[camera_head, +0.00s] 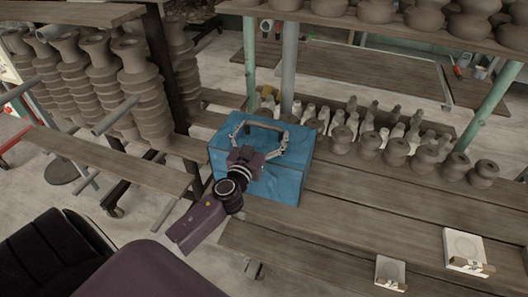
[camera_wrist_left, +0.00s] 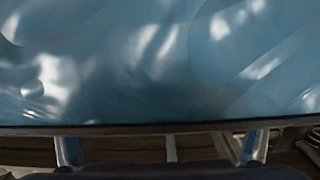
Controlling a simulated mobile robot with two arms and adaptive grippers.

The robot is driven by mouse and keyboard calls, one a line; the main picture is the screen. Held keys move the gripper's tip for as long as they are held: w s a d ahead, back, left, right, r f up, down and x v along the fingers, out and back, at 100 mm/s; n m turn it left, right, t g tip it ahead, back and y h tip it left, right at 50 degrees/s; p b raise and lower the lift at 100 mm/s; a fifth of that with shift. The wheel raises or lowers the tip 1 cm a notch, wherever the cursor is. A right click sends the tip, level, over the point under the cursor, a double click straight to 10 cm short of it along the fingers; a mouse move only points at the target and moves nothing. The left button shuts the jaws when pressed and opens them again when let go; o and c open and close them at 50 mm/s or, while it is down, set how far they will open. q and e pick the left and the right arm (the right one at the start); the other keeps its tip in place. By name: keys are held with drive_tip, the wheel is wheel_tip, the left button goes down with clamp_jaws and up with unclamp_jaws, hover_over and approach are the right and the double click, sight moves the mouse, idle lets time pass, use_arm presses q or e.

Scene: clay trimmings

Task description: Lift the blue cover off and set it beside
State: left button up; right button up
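The blue cover (camera_head: 292,186) is a box-shaped, glossy blue thing standing on the grey wooden table, left of the middle in the head view. Its blue surface (camera_wrist_left: 160,60) fills most of the left wrist view, with a straight dark lower edge. My left gripper (camera_head: 264,127) reaches over the cover's top from the front, with its fingers spread wide apart and nothing between them. In the left wrist view, parts of the two fingers show far apart below the blue edge. I cannot tell whether they touch the cover. What lies under the cover is hidden. My right gripper is not in view.
Several small clay pots (camera_head: 396,152) stand in rows behind and right of the cover. Two small white slabs (camera_head: 465,247) (camera_head: 391,271) lie at the front right. The planks (camera_head: 350,215) right of the cover are bare. Stacked vases (camera_head: 145,95) stand left; a shelf overhangs behind.

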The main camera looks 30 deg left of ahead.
use_arm(q)
drive_tip(key=c, duration=1.2)
drive_tip(key=shift+r, duration=0.1)
